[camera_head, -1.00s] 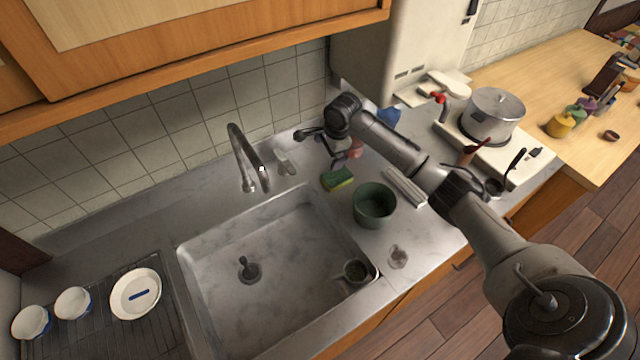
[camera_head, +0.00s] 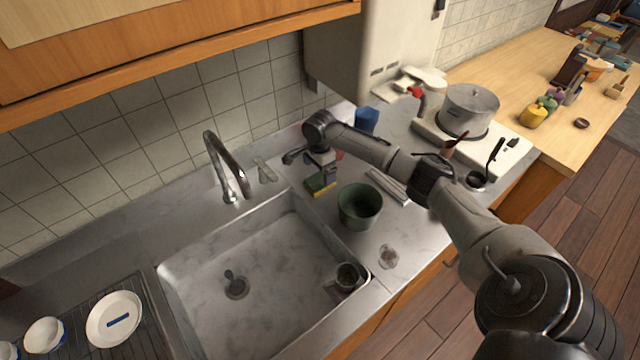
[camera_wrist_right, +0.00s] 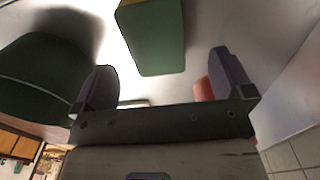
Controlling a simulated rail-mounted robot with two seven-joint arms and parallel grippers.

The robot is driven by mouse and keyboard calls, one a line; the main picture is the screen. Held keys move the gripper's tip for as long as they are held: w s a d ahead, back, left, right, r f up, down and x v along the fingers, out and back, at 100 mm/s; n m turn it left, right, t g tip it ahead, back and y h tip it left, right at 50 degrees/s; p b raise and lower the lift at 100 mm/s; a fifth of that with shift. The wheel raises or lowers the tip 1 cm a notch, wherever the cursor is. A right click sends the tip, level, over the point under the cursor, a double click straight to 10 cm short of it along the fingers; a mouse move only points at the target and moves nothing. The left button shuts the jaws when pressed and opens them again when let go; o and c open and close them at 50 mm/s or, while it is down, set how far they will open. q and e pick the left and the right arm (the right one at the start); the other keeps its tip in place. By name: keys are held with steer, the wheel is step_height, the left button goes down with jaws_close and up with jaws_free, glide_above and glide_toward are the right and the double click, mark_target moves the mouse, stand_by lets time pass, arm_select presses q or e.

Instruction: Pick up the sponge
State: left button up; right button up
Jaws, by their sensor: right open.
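The sponge (camera_head: 321,185), green with a yellow side, lies on the steel counter behind the sink's back right corner, left of the dark green bowl. My right gripper (camera_head: 318,166) is just behind and above it. In the right wrist view, the gripper (camera_wrist_right: 163,88) is open, its two fingers spread apart. There the sponge (camera_wrist_right: 155,40) shows at the top, ahead of the gap between the fingers. Nothing is held between them. My left gripper is not in view.
The dark green bowl (camera_head: 359,206) stands close to the right of the sponge; it also looms left in the wrist view (camera_wrist_right: 45,75). The faucet (camera_head: 226,168) rises to the left. A blue object (camera_head: 367,120) and a pot (camera_head: 468,110) stand further right.

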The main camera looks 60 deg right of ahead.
mark_target(320, 179)
steer(key=shift+s+a+f+b, duration=0.15)
steer(key=shift+f+b, duration=0.2)
steer(key=shift+f, duration=0.85)
steer(key=shift+s+d+f+b, duration=0.1)
steer(key=shift+f+b, duration=0.2)
steer(key=shift+f, duration=0.85)
steer(key=shift+a+f, duration=0.1)
steer(key=shift+f, duration=0.25)
steer(key=shift+c, duration=0.2)
steer(key=c, duration=1)
steer(key=shift+o, duration=0.2)
steer(key=shift+r, duration=0.15)
